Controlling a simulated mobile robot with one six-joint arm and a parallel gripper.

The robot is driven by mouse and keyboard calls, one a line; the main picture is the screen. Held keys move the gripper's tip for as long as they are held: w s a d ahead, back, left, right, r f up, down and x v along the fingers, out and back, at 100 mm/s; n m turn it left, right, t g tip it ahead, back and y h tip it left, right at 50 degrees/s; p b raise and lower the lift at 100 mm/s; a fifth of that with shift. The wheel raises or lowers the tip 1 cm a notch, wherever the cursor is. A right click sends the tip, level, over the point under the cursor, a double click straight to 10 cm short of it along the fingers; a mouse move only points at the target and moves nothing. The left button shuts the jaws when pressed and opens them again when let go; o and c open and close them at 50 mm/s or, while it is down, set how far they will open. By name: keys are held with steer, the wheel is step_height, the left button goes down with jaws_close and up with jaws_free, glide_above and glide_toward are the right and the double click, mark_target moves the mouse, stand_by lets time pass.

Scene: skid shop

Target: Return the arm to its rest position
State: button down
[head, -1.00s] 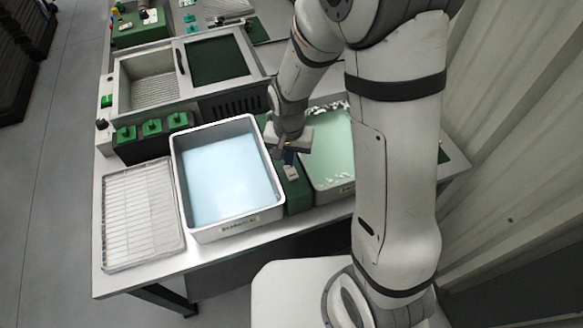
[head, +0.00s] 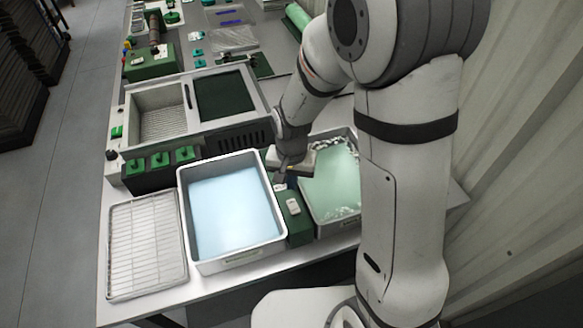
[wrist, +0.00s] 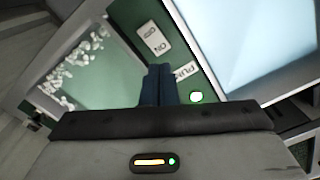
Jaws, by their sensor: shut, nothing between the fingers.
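My arm reaches down over the bench. My gripper (head: 281,182) is shut and empty, just above the green control box (head: 299,225) between two trays. In the wrist view the dark blue fingertips (wrist: 158,84) are together.
A tray of pale blue liquid (head: 187,213) stands left of the control box, and a tray of green liquid with white foam (head: 352,212) stands right. A wire rack (head: 147,245) lies at far left. A sink unit (head: 158,112) stands behind. A corrugated wall rises at right.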

steer(key=s+d+r+n+t, duration=0.1)
steer(key=s+d+r, duration=0.5)
steer(key=r, duration=0.3)
steer(key=s+d+r+n+t, duration=0.1)
steer(key=s+d+r+t, duration=0.1)
steer(key=s+d+r, duration=0.4)
step_height(320, 180, up, 4)
steer(key=shift+s+r+n, duration=0.2)
steer(key=shift+s+n, duration=0.1)
steer(key=shift+n, duration=0.1)
steer(key=shift+s+d, duration=0.1)
